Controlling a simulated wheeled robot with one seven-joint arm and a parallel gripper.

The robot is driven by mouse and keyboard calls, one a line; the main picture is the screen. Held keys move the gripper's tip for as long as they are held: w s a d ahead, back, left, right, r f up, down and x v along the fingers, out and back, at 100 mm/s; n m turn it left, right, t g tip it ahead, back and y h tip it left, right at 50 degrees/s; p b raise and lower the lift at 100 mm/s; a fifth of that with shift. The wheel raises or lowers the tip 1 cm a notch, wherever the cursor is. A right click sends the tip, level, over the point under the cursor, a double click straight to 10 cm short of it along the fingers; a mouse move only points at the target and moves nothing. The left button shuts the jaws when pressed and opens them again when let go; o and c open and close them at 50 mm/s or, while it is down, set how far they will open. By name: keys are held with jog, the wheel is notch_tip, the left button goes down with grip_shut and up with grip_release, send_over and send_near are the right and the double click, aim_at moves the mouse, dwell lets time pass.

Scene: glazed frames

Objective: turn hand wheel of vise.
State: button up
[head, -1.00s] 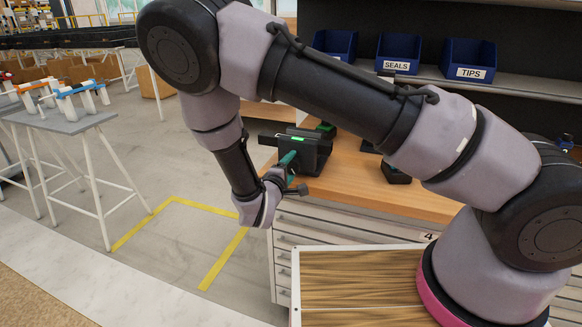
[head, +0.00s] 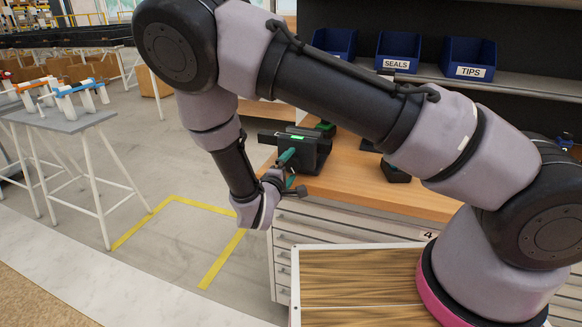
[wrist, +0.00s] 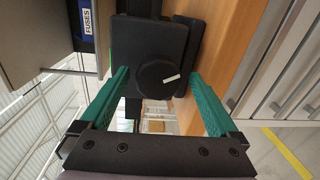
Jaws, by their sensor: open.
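The dark vise (head: 318,148) sits at the left end of the wooden bench top, with a small green lit spot on top. In the wrist view its square black body (wrist: 150,38) carries a round black hand wheel (wrist: 152,80) with a white mark pointing right and slightly up. My gripper (wrist: 158,74) is open, its two green fingers on either side of the hand wheel, with a visible gap on each side. In the head view my gripper (head: 287,170) is at the near left side of the vise. The hand wheel is hidden there.
The bench top (head: 355,185) has dark items right of the vise. Blue bins (head: 397,52) stand on a shelf behind. A drawer cabinet (head: 325,228) is below. A grey table (head: 62,118) stands at left, with free floor between.

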jog(key=f+v, duration=0.1)
jog(key=v, duration=0.9)
jog(key=shift+r, duration=0.45)
